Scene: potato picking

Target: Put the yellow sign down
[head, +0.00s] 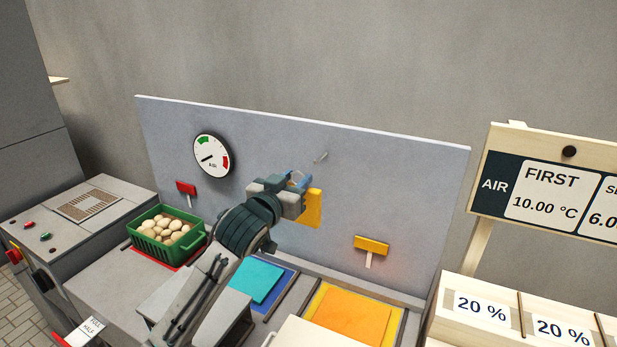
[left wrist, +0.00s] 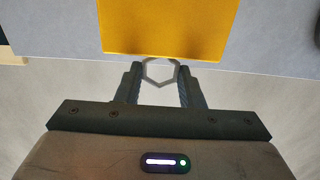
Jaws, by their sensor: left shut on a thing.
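The yellow sign (head: 314,209) is a flat yellow plate in front of the grey back panel, partly hidden behind my left gripper (head: 300,181). In the left wrist view the yellow sign (left wrist: 168,25) lies just beyond the fingertips, with a grey hexagonal ring (left wrist: 160,71) at its edge. My left gripper (left wrist: 158,76) is shut on this ring, between its two dark fingers. The sign is held up off the work surface. My right gripper is not in view.
A small peg (head: 320,157) sticks out of the panel (head: 400,190) above right of the sign. A green crate (head: 190,239) of potatoes stands left. Teal (head: 257,281) and orange (head: 350,314) sheets lie below. A wooden sign board (head: 560,135) stands right.

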